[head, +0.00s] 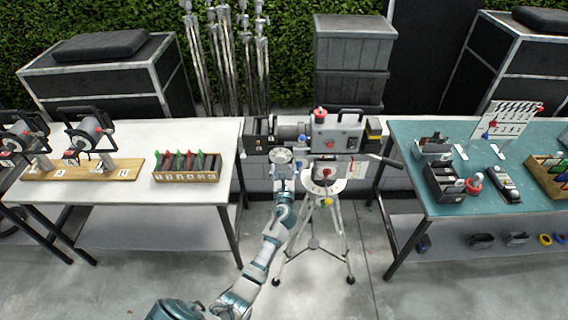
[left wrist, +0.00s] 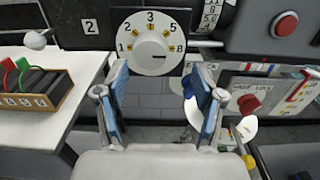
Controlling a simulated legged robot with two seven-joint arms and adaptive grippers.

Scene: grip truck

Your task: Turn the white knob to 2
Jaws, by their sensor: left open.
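The white knob (left wrist: 151,56) is on a round white dial at the top centre of the left wrist view. The dial is marked 1, 2, 3, 5 and 8 on yellow patches, with 3 at the top. A small dark mark shows at the knob's lower right; I cannot tell for sure which number it is set to. In the head view the dial (head: 280,156) hangs at the front of the camera rig. My left gripper (left wrist: 162,105) is open and empty, its blue-padded fingers below the dial and apart from it. My right gripper is not in view.
The camera rig (head: 337,135) stands on a tripod (head: 340,235), with a red knob (head: 326,172) right of my gripper. A white table (head: 130,200) with a box of colored-handled items (head: 186,176) is left. A teal table (head: 420,140) with tools is right.

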